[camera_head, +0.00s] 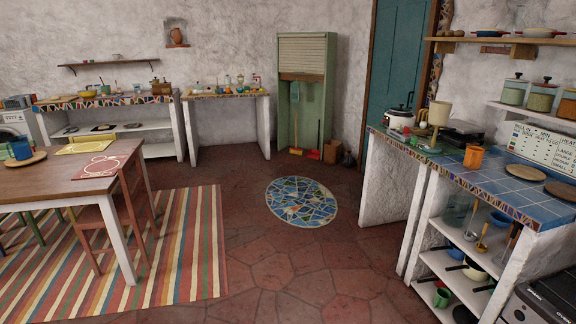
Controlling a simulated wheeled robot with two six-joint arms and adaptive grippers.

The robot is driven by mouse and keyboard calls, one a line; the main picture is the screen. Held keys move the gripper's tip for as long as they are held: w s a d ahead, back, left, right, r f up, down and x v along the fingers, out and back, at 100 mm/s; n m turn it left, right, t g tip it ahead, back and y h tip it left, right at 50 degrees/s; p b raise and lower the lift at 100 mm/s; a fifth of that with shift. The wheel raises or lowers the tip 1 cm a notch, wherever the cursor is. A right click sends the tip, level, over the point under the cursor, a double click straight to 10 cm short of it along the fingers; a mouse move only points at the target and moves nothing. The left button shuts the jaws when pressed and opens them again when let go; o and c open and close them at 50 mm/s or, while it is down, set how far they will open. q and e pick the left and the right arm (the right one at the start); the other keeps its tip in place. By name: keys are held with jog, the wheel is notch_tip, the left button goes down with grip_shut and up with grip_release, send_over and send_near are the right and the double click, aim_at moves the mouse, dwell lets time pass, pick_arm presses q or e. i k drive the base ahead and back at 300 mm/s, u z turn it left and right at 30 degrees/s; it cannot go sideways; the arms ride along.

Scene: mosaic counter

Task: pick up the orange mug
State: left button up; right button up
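The orange mug (473,157) stands upright on the blue-tiled mosaic counter (490,178) at the right, near its front edge. It looks clear of the things around it. Neither of my grippers shows in the head view, and nothing is holding the mug.
A cream-coloured cup or grinder (438,114) and a white cooker (400,117) stand farther back on the counter. Round boards (524,172) lie to the mug's right. A wooden table (60,178) stands at the left. The floor (290,265) in the middle is open, with a round mosaic mat (301,201).

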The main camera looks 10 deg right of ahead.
aim_at(474, 155)
jog(key=z, duration=0.1)
jog(key=i, duration=1.5)
jog(key=z, duration=0.55)
jog(key=i, duration=1.1)
jog(key=z, duration=1.45)
jog(key=i, duration=0.9)
jog(key=z, duration=0.95)
